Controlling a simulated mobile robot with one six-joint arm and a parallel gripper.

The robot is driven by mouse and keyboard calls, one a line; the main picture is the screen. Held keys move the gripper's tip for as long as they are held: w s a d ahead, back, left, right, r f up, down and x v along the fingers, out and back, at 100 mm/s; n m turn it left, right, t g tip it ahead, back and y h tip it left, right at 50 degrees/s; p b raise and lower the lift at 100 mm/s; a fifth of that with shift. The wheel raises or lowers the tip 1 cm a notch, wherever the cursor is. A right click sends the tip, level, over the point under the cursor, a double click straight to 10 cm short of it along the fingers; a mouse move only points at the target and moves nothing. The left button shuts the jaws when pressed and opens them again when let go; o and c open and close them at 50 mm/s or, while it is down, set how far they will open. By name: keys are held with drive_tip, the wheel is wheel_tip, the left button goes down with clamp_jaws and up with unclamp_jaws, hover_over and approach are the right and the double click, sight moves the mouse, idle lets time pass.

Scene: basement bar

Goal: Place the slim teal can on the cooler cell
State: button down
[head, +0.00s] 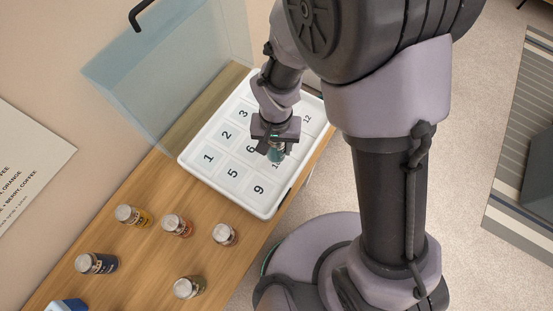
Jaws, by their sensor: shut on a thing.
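My gripper (275,143) is shut on the slim teal can (276,154), whose lower part shows below the jaws. The can is over the white numbered tray (187,165), near the cell marked 10, whose number is partly covered. I cannot tell whether the can touches the tray. The cells 1, 2, 3, 5, 6, 9 and 12 show their numbers and look empty. Other cells are hidden behind my arm and gripper. No cell is visibly labelled as a cooler.
Several cans stand on the wooden counter (150,245) left of the tray, including a yellow one (134,216), an orange-red one (177,226) and a dark one (97,263). A blue box (67,305) is at the lower left. A clear bluish panel (165,75) rises behind the tray.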

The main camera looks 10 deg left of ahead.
sight(276, 156)
wheel_tip(276, 156, down, 6)
drive_tip(key=shift+w+f+b, duration=0.1)
drive_tip(key=shift+b, duration=0.8)
drive_tip(key=shift+f, duration=0.2)
drive_tip(key=c, duration=0.7)
unclamp_jaws()
